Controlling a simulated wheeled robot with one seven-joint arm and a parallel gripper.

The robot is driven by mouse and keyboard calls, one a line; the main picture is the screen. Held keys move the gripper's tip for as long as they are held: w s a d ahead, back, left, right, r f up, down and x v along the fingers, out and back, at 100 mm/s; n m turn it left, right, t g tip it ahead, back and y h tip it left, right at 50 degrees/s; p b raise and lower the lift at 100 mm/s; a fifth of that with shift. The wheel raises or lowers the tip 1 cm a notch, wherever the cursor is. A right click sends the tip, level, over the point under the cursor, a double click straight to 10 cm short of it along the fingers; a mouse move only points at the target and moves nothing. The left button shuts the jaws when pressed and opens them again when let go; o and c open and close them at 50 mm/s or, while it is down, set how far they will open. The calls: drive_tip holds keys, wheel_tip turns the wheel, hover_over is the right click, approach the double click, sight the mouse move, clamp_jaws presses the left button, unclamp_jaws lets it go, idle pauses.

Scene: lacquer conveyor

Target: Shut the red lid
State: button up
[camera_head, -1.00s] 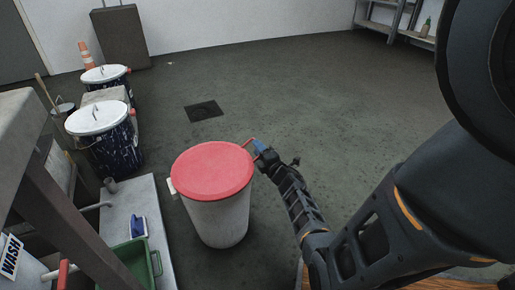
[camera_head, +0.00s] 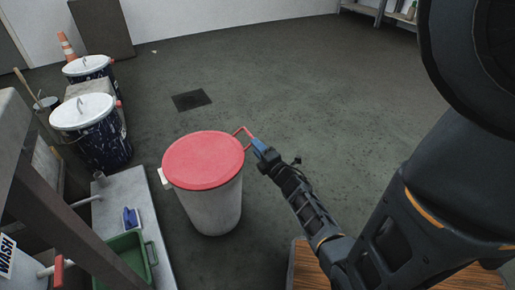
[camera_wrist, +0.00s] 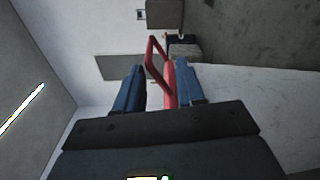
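The red lid (camera_head: 203,158) lies nearly level over the top of a pale grey bin (camera_head: 213,205) in the head view. I cannot tell whether its rim is fully seated. A thin red handle (camera_head: 243,130) sticks out at the lid's far right edge. My gripper (camera_head: 260,148) is at the right of the lid, by the handle's outer end. In the wrist view, the red handle (camera_wrist: 154,52) passes between my blue fingertips, close to the right one, with a gap to the left one. My gripper looks open around it.
Two dark bins with white lids (camera_head: 82,111) stand at the left. A ledge (camera_head: 130,190) holds a blue brush (camera_head: 131,218) and a green basin (camera_head: 128,256). A wooden surface (camera_head: 308,265) shows at the bottom. The floor behind and right of the bin is clear.

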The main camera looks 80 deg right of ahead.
drive_tip(key=v, duration=0.8)
drive_tip(key=shift+a, duration=0.15)
idle(0.5)
drive_tip(key=shift+s, duration=0.15)
idle(0.6)
drive_tip(key=a+r+m+t+y, duration=0.2)
drive_tip(key=a+r+y, duration=0.2)
drive_tip(key=a, duration=0.9)
drive_tip(key=a+r+m+t+y, duration=0.1)
drive_tip(key=a+r+m+y, duration=0.2)
drive_tip(key=a, duration=0.9)
drive_tip(key=s+a+r+m+y, duration=0.2)
drive_tip(key=a+r+m+y, duration=0.1)
drive_tip(key=a+r, duration=0.4)
drive_tip(key=s+a+r+m+y, duration=0.2)
drive_tip(key=s+a+r+y, duration=0.1)
drive_tip(key=a+r, duration=0.45)
wheel_tip(320, 180, up, 30)
drive_tip(key=p, duration=2.9)
drive_tip(key=shift+w+p, duration=0.15)
drive_tip(key=shift+p, duration=0.2)
